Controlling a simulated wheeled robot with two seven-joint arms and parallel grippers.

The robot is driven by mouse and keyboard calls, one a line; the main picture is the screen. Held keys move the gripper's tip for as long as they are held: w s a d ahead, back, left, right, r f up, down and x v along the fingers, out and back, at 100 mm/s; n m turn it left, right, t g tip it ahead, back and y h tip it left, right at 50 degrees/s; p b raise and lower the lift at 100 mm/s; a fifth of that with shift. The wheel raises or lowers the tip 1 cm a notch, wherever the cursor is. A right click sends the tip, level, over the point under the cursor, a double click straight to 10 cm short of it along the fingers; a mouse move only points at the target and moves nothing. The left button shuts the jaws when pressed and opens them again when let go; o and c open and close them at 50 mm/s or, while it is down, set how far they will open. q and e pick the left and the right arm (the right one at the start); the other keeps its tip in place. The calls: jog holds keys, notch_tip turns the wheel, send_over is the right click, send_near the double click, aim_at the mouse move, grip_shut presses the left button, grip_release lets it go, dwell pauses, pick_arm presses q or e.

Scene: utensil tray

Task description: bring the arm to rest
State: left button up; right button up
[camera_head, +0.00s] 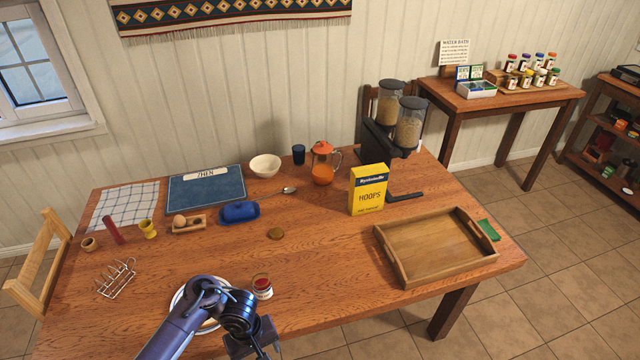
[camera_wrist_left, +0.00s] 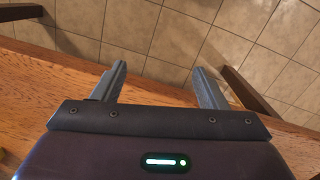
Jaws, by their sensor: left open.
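My left arm comes in from the bottom of the head view, over the front edge of the table. My left gripper (camera_head: 268,350) is at the bottom of that view, partly cut off by the frame. In the left wrist view its two fingers (camera_wrist_left: 164,88) are spread apart with nothing between them. Below them are the table's edge and the tiled floor. My right gripper is in neither view.
A plate (camera_head: 178,298) is partly hidden behind my left arm, with a jar (camera_head: 262,287) beside it. A wooden tray (camera_head: 384,248), a yellow cereal box (camera_head: 367,190), a toast rack (camera_head: 116,279) and a blue butter dish (camera_head: 240,212) stand on the table (camera_head: 330,270).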

pick_arm(q)
jog(key=s+d+f+m+h+b, duration=0.1)
jog(key=s+f+h+b, duration=0.15)
jog(key=s+f, duration=0.7)
jog(key=s+d+f+m+h+b, duration=0.15)
jog(key=f+b, duration=0.25)
jog(key=f, duration=1.2)
jog(key=s+a+f+m+y+b, duration=0.1)
jog(key=s+a+f+m, duration=0.1)
jog(key=s, duration=0.5)
jog(key=s+a+f+m+t+y+b, duration=0.1)
jog(key=s+a+f+y+b, duration=0.1)
jog(key=s+a+f, duration=0.3)
jog(key=s+a+f+m+y+b, duration=0.1)
jog(key=s+a+f+m+y, duration=0.1)
jog(key=s+a+f, duration=0.2)
jog(key=s+f, duration=0.3)
jog(key=s, duration=0.1)
jog(key=shift+s+m+t, duration=0.3)
jog(key=shift+s+m, duration=0.05)
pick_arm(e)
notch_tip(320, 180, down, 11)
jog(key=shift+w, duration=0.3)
pick_arm(q)
jog(key=shift+f, duration=0.1)
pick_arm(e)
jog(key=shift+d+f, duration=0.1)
